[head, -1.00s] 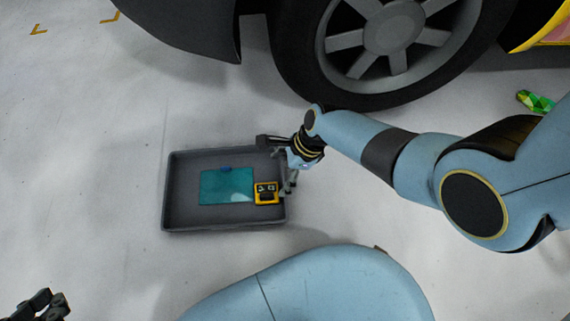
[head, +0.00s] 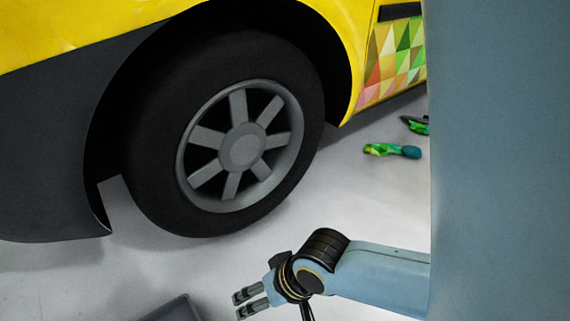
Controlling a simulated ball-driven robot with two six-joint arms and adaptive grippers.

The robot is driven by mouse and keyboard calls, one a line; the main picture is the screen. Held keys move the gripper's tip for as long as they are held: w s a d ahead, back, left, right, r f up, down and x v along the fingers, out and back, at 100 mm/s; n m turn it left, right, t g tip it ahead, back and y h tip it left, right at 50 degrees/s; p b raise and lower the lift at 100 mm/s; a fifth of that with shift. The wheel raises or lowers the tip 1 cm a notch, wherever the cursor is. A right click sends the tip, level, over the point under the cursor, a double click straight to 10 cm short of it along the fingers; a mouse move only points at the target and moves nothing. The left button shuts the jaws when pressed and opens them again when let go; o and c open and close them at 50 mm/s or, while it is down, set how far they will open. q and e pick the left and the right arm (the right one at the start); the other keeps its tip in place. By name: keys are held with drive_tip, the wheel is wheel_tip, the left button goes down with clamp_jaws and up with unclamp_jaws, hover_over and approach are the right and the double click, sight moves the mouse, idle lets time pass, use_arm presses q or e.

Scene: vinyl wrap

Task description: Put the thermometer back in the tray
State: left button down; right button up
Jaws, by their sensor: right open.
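Only the rim of the dark grey tray (head: 178,308) shows, at the bottom edge of the head view. The thermometer is not in view, and the inside of the tray is cut off by the picture edge. My right gripper (head: 241,303) is open and empty, just to the right of the tray and pointing left. My left gripper is not in view.
A yellow and dark grey car with a large wheel (head: 240,146) stands behind the tray. A green patterned piece with a teal end (head: 392,150) and a dark and green item (head: 415,124) lie on the floor at right. My own blue body fills the right side.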

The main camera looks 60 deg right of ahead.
drive_tip(key=s+d+r+n+t, duration=0.1)
drive_tip(key=s+r+n+t, duration=0.1)
drive_tip(key=r+n, duration=0.5)
wheel_tip(320, 180, up, 6)
drive_tip(key=shift+s+d+f+n+h, duration=0.2)
drive_tip(key=shift+s+n+h, duration=0.15)
drive_tip(key=shift+s, duration=0.4)
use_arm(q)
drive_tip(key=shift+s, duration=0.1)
